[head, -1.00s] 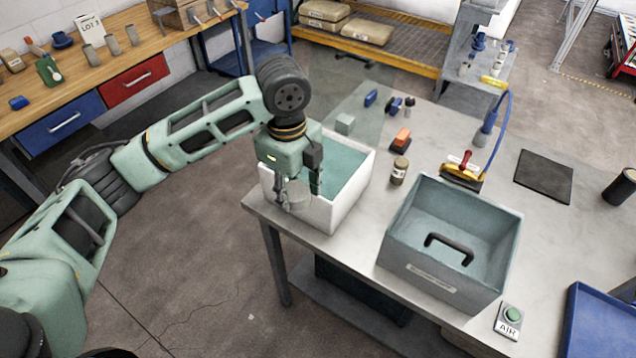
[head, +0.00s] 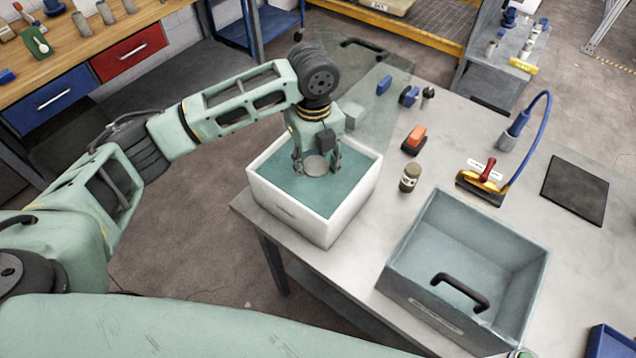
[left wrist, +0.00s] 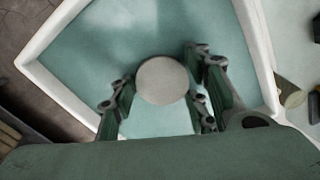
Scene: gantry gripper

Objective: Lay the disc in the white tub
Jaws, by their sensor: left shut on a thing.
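The disc (head: 317,165) is a flat, round, grey piece held between the fingers of my left gripper (head: 317,167). The white tub (head: 290,214) is a square box with a teal inside, standing at the table's left corner. My left gripper is shut on the disc, over the tub's opening. In the left wrist view the disc (left wrist: 162,80) shows between the two fingers (left wrist: 160,98), with the teal floor behind it and the white rim (left wrist: 75,116) around. I cannot tell how high the disc is above the floor. My right gripper is not in view.
A grey-blue bin with a black handle (head: 459,291) stands right of the tub. A small jar (head: 410,178) and an orange-topped block (head: 414,138) are near the tub's right side. A clear panel (head: 372,110) stands behind it.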

